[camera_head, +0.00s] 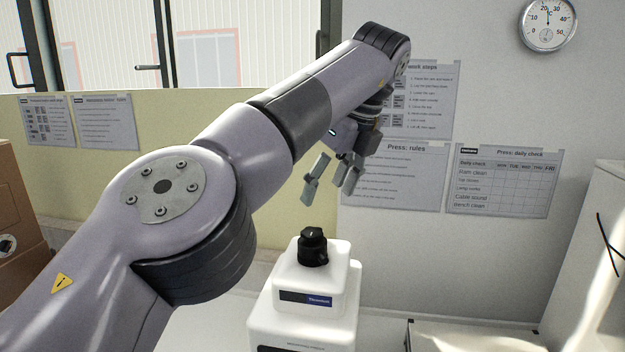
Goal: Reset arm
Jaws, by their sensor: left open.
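My left arm (240,150) reaches in from the lower left and stretches up across the middle of the head view. Its left gripper (325,190) hangs from the wrist, pointing down, with its fingers spread apart and nothing between them. It is in the air above a white tester (300,292) with a black knob (313,247) on top. A clear gap shows between the fingertips and the knob. My right gripper is not in view.
Papers, including a daily check sheet (503,180), hang on the wall behind. A dial thermometer (547,24) is at the upper right. A brown box (20,215) stands at the left edge. A white cabinet (590,240) stands at the right.

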